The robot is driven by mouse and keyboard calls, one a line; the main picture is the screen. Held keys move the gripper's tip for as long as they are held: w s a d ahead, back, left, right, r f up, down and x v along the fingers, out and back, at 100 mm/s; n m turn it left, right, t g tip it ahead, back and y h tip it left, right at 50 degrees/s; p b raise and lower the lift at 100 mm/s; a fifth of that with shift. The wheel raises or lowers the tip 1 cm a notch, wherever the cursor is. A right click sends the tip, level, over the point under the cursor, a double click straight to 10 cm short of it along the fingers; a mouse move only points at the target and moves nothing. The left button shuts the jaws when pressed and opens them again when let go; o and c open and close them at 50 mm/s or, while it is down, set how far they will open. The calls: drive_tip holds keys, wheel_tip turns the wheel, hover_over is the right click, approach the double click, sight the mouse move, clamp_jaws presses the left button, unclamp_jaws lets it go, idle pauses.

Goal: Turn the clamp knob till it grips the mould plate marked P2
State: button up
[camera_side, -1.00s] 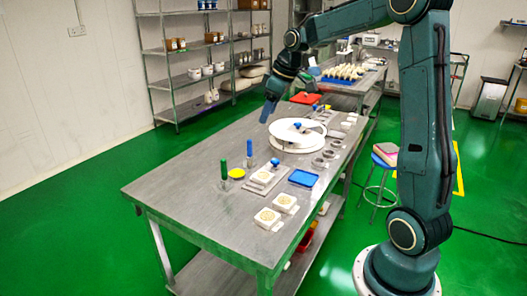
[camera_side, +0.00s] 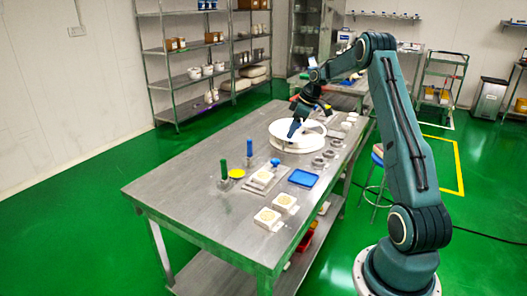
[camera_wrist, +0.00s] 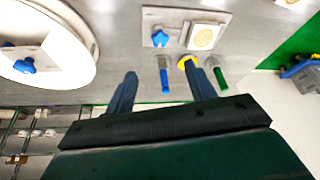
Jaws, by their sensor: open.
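A blue clamp knob (camera_side: 275,162) sits at the fixture holding a cream mould plate (camera_side: 261,177). The wrist view shows this knob (camera_wrist: 160,38) on a grey base, left of the plate (camera_wrist: 204,36). Another blue knob (camera_wrist: 24,65) sits on the white turntable (camera_wrist: 75,20). Two more cream plates (camera_side: 285,202) (camera_side: 267,218) lie nearer the table's front. I cannot read any P2 mark. My gripper (camera_side: 293,131) is over the turntable in the side view. In the wrist view its fingers (camera_wrist: 163,76) are apart and empty, with the fixture beyond the tips.
A green-handled tool (camera_side: 224,169), a blue-handled tool (camera_side: 249,147) and a yellow disc (camera_side: 237,173) are left of the fixture. A blue tray (camera_side: 303,177) and grey rings (camera_side: 318,161) are right. The table's left part (camera_side: 180,170) is clear.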

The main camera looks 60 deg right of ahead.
sight(276, 160)
drive_tip(key=x, duration=1.3)
drive_tip(key=shift+f, duration=0.35)
drive_tip(key=c, duration=1)
drive_tip(key=shift+a, duration=0.1)
